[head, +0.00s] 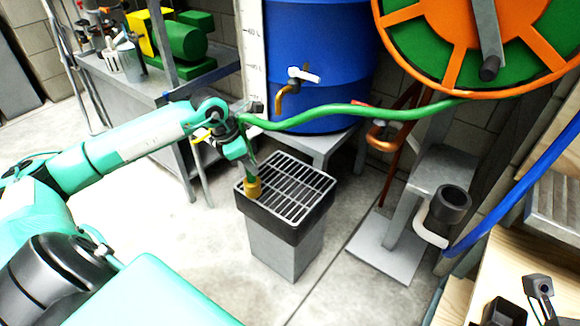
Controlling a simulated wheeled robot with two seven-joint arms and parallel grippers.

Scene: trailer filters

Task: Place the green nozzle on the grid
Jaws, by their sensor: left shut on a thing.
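The green nozzle (252,187) has a brass-yellow tip and points down at the left edge of the grid. My left gripper (244,150) is shut on the nozzle, above that edge. The tip overlaps the rim in the picture; I cannot tell whether it touches. The grid (298,188) is a grey barred grate on top of a grey bin with a black rim (272,226). No other object lies on the grid.
A green hose (350,111) runs from the nozzle to the orange and green reel (440,45). A blue barrel (320,60) with a tap stands behind the grid. A grey stand (395,230) is at the right, a workbench (135,90) at the left. Floor around the bin is clear.

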